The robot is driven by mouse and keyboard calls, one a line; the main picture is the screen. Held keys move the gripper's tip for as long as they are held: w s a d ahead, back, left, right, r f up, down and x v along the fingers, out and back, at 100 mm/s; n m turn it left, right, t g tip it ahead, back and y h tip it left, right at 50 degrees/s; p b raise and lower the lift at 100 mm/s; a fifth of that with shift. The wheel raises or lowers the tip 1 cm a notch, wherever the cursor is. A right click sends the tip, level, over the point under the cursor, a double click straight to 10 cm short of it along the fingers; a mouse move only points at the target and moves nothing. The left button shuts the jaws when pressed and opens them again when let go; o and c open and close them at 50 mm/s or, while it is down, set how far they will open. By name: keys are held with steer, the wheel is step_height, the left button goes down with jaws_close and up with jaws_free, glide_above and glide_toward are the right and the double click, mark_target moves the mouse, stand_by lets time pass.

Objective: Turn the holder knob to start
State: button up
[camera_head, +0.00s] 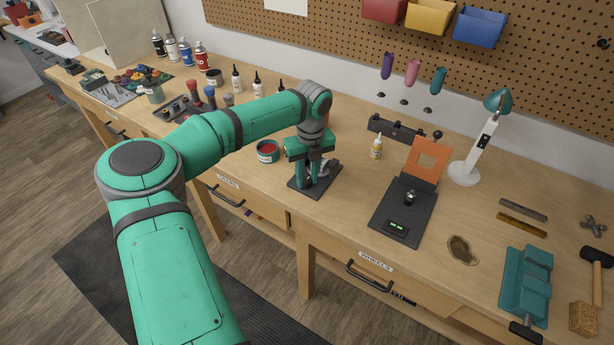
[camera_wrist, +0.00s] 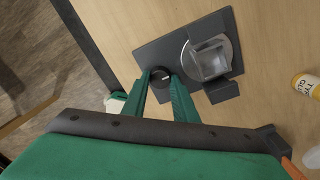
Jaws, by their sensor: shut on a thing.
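The holder (camera_head: 299,187) stands on the workbench, a dark plate under my gripper (camera_head: 312,165). In the wrist view the holder's plate (camera_wrist: 150,52) carries a silver disc with a square, clear-looking cup (camera_wrist: 209,60). The black round holder knob (camera_wrist: 160,75), with a pale mark on its top, sits beside the disc. My gripper (camera_wrist: 162,83) points down with its two green fingers on either side of the knob, shut on it. In the head view my gripper hides most of the knob.
A red-topped tin (camera_head: 267,151) stands just left of the holder. Bare bench lies between the holder and the device.

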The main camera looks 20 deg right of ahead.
mark_target(308, 180)
stand_by(0.4)
steer(key=o, duration=0.8)
steer(key=shift+c, duration=0.2)
steer(key=shift+r, duration=0.15)
step_height(308, 180, up, 10)
steer(key=shift+d+r, duration=0.25)
steer(key=shift+d, duration=0.05)
steer(key=shift+a, duration=0.1)
